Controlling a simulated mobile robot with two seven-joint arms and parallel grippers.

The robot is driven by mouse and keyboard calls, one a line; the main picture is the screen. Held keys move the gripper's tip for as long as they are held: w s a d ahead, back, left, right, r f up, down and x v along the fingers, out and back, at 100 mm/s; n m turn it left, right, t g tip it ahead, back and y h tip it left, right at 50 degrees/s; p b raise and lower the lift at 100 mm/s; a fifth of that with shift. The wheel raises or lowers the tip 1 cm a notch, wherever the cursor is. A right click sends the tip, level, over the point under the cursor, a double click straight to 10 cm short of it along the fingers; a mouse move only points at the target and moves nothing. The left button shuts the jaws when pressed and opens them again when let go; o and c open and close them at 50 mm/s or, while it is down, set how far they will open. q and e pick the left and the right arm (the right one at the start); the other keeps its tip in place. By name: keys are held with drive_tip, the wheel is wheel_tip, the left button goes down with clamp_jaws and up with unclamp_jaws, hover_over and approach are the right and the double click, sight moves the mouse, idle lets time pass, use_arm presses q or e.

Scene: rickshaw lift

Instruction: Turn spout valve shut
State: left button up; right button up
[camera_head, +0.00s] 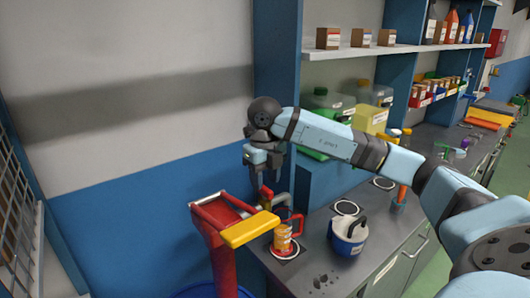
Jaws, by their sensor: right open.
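My right gripper (264,180) comes in on the light blue arm from the right and points down, open. Its fingertips are just above a small tap-like spout (277,201) with a red part at its top, at the left end of the grey counter. Whether the fingers touch the spout valve cannot be told, and the valve's setting is too small to read. An orange and yellow mug (282,238) with a red handle stands on a round white-ringed mark below the spout. My left gripper is out of view.
A red stand with a yellow bar (250,229) rises close left of the spout. A blue and white pot (349,236) stands right of the mug on the counter (322,268). Bottles and green-lidded containers (372,115) are behind my arm. A wire rack (16,215) is at far left.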

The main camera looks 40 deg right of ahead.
wheel_tip(320, 180, up, 7)
drive_tip(key=shift+f, duration=0.2)
wheel_tip(320, 180, up, 5)
drive_tip(key=p, duration=0.1)
hover_over(265, 187)
idle(0.3)
drive_tip(key=shift+f, duration=0.1)
